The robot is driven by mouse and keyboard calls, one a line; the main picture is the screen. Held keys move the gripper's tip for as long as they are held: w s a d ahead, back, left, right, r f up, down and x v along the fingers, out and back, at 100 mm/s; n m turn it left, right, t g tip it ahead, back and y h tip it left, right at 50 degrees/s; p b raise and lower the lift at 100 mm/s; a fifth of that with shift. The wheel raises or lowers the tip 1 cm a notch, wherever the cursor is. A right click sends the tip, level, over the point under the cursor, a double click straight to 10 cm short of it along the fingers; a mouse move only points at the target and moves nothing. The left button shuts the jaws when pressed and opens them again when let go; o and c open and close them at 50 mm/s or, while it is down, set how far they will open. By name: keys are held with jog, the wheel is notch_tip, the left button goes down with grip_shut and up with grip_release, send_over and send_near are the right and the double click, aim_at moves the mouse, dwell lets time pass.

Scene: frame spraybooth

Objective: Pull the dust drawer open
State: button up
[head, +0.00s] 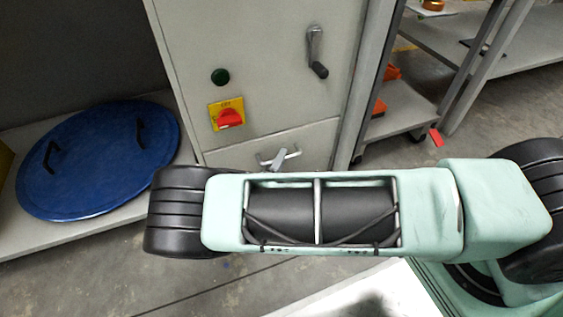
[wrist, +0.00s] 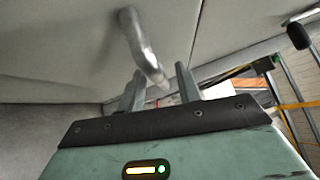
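The dust drawer (head: 238,153) is the pale grey lower front of the cabinet. It looks flush with the panel above it. Its metal bar handle (head: 292,154) shows just above my arm, which hides the lower part of the drawer. In the wrist view the handle (wrist: 142,45) stands out from the drawer front (wrist: 60,45) and runs down between my gripper's fingers (wrist: 160,82). The fingers are apart, one on each side of the bar. I cannot tell whether either touches it. Only a bit of the gripper shows in the head view (head: 279,160).
Above the drawer are a green button (head: 220,77), a red switch on a yellow plate (head: 229,116) and a crank handle (head: 316,52). A blue round lid (head: 97,160) lies on a low shelf at left. A wheeled trolley (head: 400,110) stands at right.

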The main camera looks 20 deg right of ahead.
jog(key=shift+w+d+r, duration=0.1)
jog(key=shift+w+d, duration=0.3)
